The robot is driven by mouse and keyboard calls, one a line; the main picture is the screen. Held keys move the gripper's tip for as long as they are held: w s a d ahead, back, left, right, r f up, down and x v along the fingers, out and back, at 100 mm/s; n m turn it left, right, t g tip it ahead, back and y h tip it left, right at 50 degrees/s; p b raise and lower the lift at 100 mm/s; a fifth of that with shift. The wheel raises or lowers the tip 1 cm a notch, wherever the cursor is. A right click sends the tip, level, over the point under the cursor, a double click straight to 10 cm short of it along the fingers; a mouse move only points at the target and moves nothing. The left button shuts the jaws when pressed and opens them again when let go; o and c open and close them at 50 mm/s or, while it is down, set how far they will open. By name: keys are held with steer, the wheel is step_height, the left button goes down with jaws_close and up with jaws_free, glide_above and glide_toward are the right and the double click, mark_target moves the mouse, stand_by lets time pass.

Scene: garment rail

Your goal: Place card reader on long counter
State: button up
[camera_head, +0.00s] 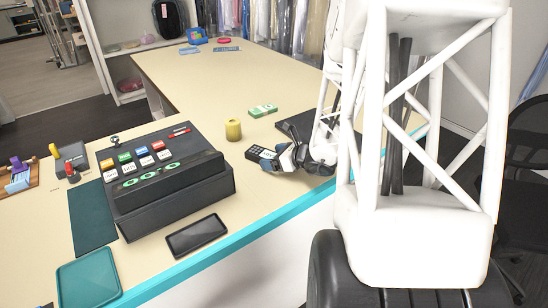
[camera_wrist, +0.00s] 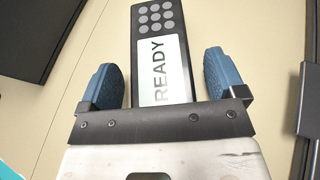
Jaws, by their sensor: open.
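The card reader (camera_head: 256,154) is a small dark device with a keypad, on the cream top of the long counter (camera_head: 215,84), right of the cash register. In the wrist view the card reader (camera_wrist: 160,22) shows round grey keys and a pale screen reading READY. My gripper (camera_head: 276,158) is at the reader's right end in the head view. In the wrist view my gripper (camera_wrist: 160,64) is open, with one blue finger on each side of the reader and a visible gap on both sides. The reader's near end is hidden behind the gripper's dark bar.
A black cash register (camera_head: 175,190) stands left of the reader. A yellow roll (camera_head: 233,130) and a banknote bundle (camera_head: 263,111) are behind it. The counter's far stretch is mostly clear.

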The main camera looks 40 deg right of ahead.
steer(key=shift+v, duration=6)
steer(key=shift+r, duration=0.15)
steer(key=s+a+r+n+g+y, duration=0.1)
steer(key=a+r+n+g, duration=0.25)
steer(key=a+n, duration=0.5)
steer(key=s+a+r+n+g+y, duration=0.1)
steer(key=s+a+r+n+g, duration=0.25)
steer(key=a, duration=0.85)
steer(key=s+a+r+n+g+h, duration=0.1)
steer(key=s+a+r+n+h, duration=0.2)
steer(key=n, duration=0.6)
steer(key=s+a+r+n+g+h, duration=0.2)
steer(key=s+a+r+n+h, duration=0.2)
steer(key=s+a+n, duration=0.4)
steer(key=shift+n, duration=1.2)
steer(key=shift+s+a, duration=0.1)
